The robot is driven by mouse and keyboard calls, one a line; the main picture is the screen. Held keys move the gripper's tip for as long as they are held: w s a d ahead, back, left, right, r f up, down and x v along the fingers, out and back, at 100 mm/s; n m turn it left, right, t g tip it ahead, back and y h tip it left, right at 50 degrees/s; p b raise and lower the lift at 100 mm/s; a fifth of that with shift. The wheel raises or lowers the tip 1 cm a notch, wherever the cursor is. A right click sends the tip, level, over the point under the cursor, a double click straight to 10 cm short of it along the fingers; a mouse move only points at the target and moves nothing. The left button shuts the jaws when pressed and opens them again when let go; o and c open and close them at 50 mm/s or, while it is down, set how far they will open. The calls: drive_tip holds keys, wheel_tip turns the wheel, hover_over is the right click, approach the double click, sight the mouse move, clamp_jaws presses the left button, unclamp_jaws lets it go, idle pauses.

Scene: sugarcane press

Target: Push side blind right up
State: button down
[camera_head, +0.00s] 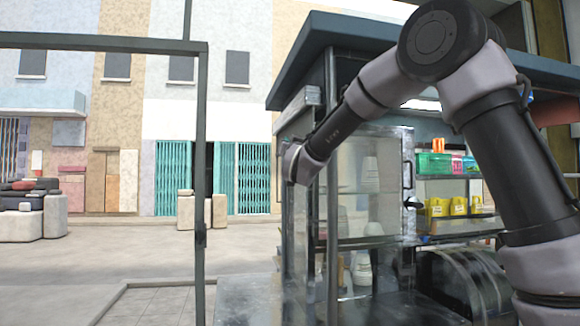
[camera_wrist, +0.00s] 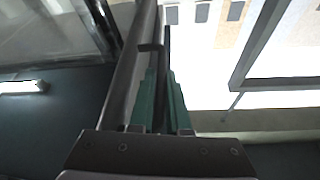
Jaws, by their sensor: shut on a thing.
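The stall's side (camera_head: 300,210) faces left in the head view, with a pale rolled or folded piece (camera_head: 302,102) under the roof edge; I cannot tell whether this is the side blind. My arm reaches across the stall front to this side, and my gripper's fingers are hidden there behind the wrist. In the wrist view, the green fingers of my gripper (camera_wrist: 161,90) are closed around a thin dark strip (camera_wrist: 166,48), apparently the blind's edge or handle. A small dark hook-like piece (camera_wrist: 150,47) sits beside it. The blind's full panel is not clearly seen.
A dark frame post (camera_head: 200,170) stands left of the stall, with open pavement beyond.

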drive_tip(key=shift+r, duration=1.95)
drive_tip(key=c, duration=1.2)
unclamp_jaws()
drive_tip(key=shift+o, duration=0.2)
drive_tip(key=shift+f, duration=0.1)
drive_tip(key=v, duration=1)
drive_tip(key=shift+s, duration=0.4)
